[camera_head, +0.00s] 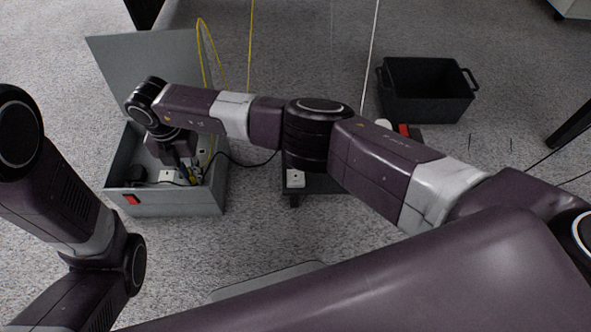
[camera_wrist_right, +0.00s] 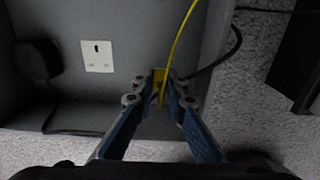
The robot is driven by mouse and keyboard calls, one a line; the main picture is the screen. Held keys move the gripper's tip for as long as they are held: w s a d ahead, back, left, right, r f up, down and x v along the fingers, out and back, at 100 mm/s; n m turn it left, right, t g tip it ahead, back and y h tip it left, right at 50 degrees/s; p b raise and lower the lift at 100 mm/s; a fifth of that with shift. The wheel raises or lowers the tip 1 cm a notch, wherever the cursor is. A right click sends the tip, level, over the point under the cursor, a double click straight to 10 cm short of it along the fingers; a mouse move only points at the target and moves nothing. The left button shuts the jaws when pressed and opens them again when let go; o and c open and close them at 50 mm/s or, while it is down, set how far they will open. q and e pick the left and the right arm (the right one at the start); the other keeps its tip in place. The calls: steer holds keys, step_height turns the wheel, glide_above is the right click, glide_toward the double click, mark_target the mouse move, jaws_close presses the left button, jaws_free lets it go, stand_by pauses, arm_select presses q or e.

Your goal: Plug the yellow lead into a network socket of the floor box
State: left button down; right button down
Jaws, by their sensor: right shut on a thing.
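The grey floor box (camera_head: 210,202) stands open on the carpet at the left of the head view, its lid (camera_head: 125,60) raised behind it. My right gripper (camera_head: 189,176) reaches down inside it. In the right wrist view its blue fingers (camera_wrist_right: 160,86) are shut on the yellow end of the yellow lead (camera_wrist_right: 180,38). The lead rises from the fingers and also loops above the box in the head view (camera_head: 202,55). A white power socket (camera_wrist_right: 97,56) shows left of the fingers. I cannot make out a network socket. My left gripper is out of view.
A black cable (camera_head: 243,164) runs out of the box to the right. A black crate (camera_head: 425,92) stands at the back right. A dark low unit with a white piece (camera_head: 295,179) sits right of the box, partly behind my arm. Carpet between is mostly clear.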

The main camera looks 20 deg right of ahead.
steer(key=shift+f, duration=0.15)
stand_by(0.7)
steer(key=c, duration=1.9)
jaws_free()
steer(key=shift+r+p, duration=2.4)
steer(key=shift+r, duration=0.15)
